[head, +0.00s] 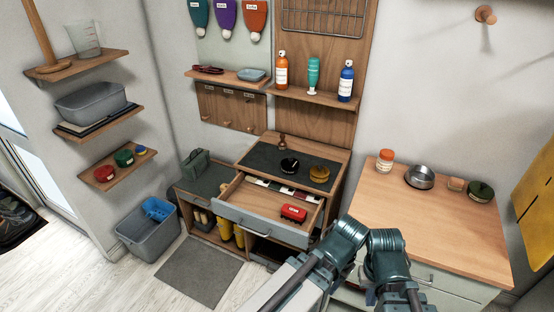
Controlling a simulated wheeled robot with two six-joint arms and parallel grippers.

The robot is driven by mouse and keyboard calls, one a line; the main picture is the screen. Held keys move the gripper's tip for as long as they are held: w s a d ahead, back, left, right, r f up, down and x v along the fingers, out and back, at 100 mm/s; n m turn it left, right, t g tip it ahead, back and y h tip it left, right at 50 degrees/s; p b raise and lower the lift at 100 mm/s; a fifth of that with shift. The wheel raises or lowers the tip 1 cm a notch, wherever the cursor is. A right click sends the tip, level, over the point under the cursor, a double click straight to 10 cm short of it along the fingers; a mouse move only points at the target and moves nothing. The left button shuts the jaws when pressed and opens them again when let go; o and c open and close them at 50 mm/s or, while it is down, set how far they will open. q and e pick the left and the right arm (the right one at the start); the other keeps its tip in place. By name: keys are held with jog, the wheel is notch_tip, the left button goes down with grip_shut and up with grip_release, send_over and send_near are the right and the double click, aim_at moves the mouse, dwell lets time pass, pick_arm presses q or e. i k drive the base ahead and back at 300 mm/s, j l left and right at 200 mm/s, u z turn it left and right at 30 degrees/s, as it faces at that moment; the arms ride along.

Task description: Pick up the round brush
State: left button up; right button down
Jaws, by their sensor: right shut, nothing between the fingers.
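No thing is clearly recognisable as the round brush at this size. A small brown knob-handled piece (282,141) stands upright at the back of the cabinet top and could be it. In front of it on the dark mat are a round black piece (289,166) and a round amber piece (320,174). A red labelled piece (293,213) lies in the open drawer (250,222). My right gripper (371,296) is low at the bottom, right of the drawer, shut and empty, partly hidden by my arm. My left gripper is not in view.
The wooden counter (430,225) at right holds an orange-white jar (385,158), a metal bowl (420,177) and small pots along its back. A shelf (318,97) with bottles is above the cabinet. A grey bin (148,238) stands on the floor at left.

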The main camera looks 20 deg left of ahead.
aim_at(282, 144)
jog(key=i+j+z, duration=0.15)
jog(key=j+z, duration=0.2)
jog(key=j, duration=0.6)
jog(key=j+z, duration=0.4)
jog(key=j, duration=0.5)
jog(key=j+z, duration=0.35)
jog(key=j, duration=0.65)
jog(key=k, duration=0.05)
